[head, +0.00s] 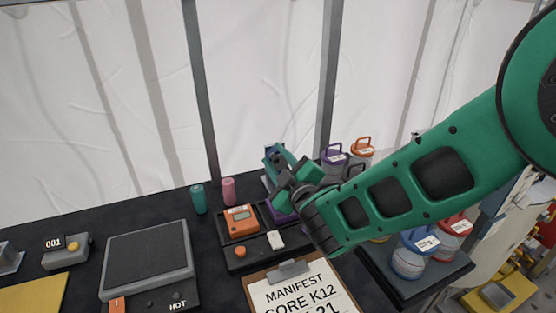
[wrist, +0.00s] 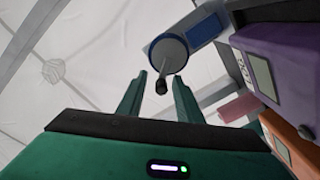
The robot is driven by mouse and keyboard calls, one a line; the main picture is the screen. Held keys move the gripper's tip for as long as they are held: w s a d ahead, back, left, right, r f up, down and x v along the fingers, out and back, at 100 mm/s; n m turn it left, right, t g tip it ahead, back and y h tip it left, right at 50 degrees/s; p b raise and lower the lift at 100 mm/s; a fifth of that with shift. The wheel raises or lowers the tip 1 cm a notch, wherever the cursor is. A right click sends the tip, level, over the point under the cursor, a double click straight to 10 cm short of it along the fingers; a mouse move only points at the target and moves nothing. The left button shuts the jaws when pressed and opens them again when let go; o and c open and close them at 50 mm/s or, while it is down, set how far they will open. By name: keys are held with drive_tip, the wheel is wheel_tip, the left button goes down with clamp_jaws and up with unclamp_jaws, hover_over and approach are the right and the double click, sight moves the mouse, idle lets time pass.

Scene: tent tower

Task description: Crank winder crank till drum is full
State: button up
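The winder shows in the wrist view as a blue body (wrist: 205,24) with a round grey disc (wrist: 168,56) on its near face. A dark crank knob (wrist: 161,86) sticks out from the disc's lower edge toward me. My gripper (wrist: 159,79) is open, with one green fingertip on each side of the knob and visible gaps between. In the head view my gripper (head: 283,167) is at the back of the table and covers most of the winder; only a bit of blue (head: 269,152) shows. I cannot see how full the drum is.
In the wrist view a purple case (wrist: 275,60), an orange case (wrist: 285,140) and a pink cylinder (wrist: 238,107) crowd the right side. In the head view a teal cylinder (head: 199,199), an orange meter (head: 241,222) and a manifest clipboard (head: 300,293) lie nearby. Lidded jars (head: 409,262) stand right.

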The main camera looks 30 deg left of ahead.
clamp_jaws()
drive_tip(key=m, duration=0.2)
drive_tip(key=w+m, duration=0.1)
drive_tip(key=shift+d+r+m, duration=0.3)
drive_tip(key=shift+d+m, duration=0.1)
drive_tip(key=shift+w+d+r+m, duration=0.1)
drive_tip(key=shift+w+d+m, duration=0.15)
drive_tip(key=shift+m, duration=0.65)
drive_tip(key=shift+w+d+m, duration=0.15)
drive_tip(key=shift+w+m, duration=0.05)
drive_tip(key=shift+m, duration=0.7)
drive_tip(key=shift+w, duration=0.1)
unclamp_jaws()
